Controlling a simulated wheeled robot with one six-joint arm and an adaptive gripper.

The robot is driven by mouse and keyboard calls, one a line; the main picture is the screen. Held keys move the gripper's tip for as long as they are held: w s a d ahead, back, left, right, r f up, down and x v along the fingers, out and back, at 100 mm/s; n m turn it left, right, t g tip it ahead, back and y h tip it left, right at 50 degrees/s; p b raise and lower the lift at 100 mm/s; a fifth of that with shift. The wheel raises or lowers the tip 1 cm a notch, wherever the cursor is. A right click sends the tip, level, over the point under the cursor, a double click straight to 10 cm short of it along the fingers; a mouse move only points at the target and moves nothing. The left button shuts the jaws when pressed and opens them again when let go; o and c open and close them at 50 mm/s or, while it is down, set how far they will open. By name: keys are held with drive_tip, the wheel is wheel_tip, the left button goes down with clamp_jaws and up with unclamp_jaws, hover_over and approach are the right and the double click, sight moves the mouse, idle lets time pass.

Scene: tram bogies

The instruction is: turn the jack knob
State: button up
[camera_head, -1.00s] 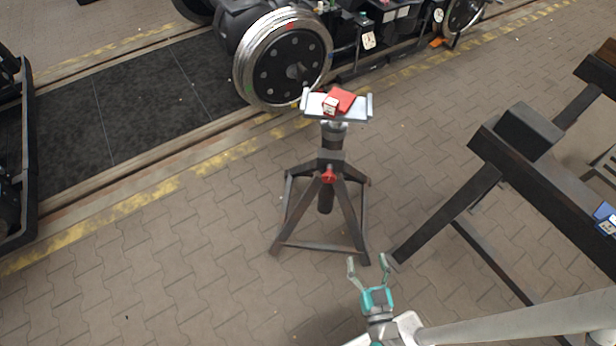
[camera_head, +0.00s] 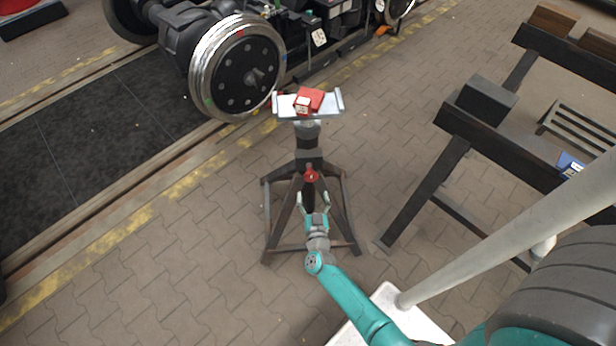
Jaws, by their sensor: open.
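The jack (camera_head: 308,157) is a dark stand on splayed legs with a flat metal top plate. Its red knob (camera_head: 311,175) sits on the front of the column, below the collar. My gripper (camera_head: 313,198) is open and points up at the knob from just below it in the picture. The fingertips look empty, with a small gap to the knob; the exact depth is hard to tell. The gripper and wrist cover part of the jack's lower frame.
A red block and a small white-faced cube (camera_head: 303,104) lie on the jack's top plate. A bogie wheel (camera_head: 238,68) stands behind left. Dark trestles (camera_head: 505,140) stand to the right, with a blue item (camera_head: 570,166) on one. Paving at the left front is clear.

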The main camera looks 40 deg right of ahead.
sight(311, 179)
drive_tip(key=x, duration=0.8)
drive_tip(key=shift+w+d, duration=0.15)
drive_tip(key=shift+d, duration=0.05)
drive_tip(key=c, duration=1.2)
